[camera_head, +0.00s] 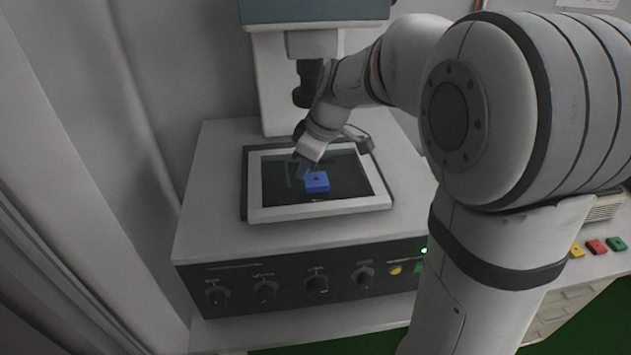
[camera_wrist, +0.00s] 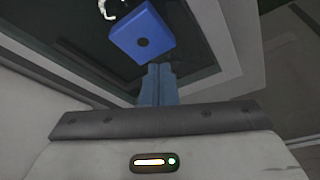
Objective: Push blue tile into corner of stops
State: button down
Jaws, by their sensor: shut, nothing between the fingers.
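The blue tile (camera_head: 317,182) is a small square block with a dark hole in its top. It lies on the dark glass inside a light frame (camera_head: 320,214). In the wrist view the tile (camera_wrist: 142,32) is just beyond my fingertips. My gripper (camera_head: 303,172) points down at the tile's upper left side in the head view. Its fingers (camera_wrist: 158,72) are shut and empty. I cannot tell whether they touch the tile. A thin pale upright shape (camera_head: 288,174) left of the gripper may be a stop. The corner of the stops is not clear.
The frame sits on a large light instrument with knobs (camera_head: 317,284) along its front. A dark lens barrel (camera_head: 307,84) hangs behind the gripper. Yellow, red (camera_head: 597,247) and green tiles lie on the bench at the right. Glass around the tile looks mostly clear.

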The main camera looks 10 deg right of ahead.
aim_at(319, 178)
jog(key=shift+d, duration=0.1)
jog(key=shift+d+b, duration=0.95)
jog(key=shift+d, duration=3)
jog(key=shift+f, duration=0.2)
jog(key=shift+f+b, duration=1.15)
jog(key=shift+b, duration=0.1)
jog(key=shift+r, duration=0.3)
jog(key=shift+a, duration=0.2)
jog(key=shift+a, duration=2.05)
jog(key=shift+w+d+p+v, duration=0.15)
jog(key=shift+p+v, duration=0.15)
jog(key=shift+v, duration=0.45)
jog(key=shift+w+d+p+v, duration=0.1)
jog(key=shift+p+v, duration=0.25)
jog(key=shift+v, duration=0.4)
jog(key=shift+w+d+p+v, duration=0.15)
jog(key=shift+p+v, duration=0.15)
jog(key=shift+v, duration=0.45)
jog(key=shift+f, duration=0.1)
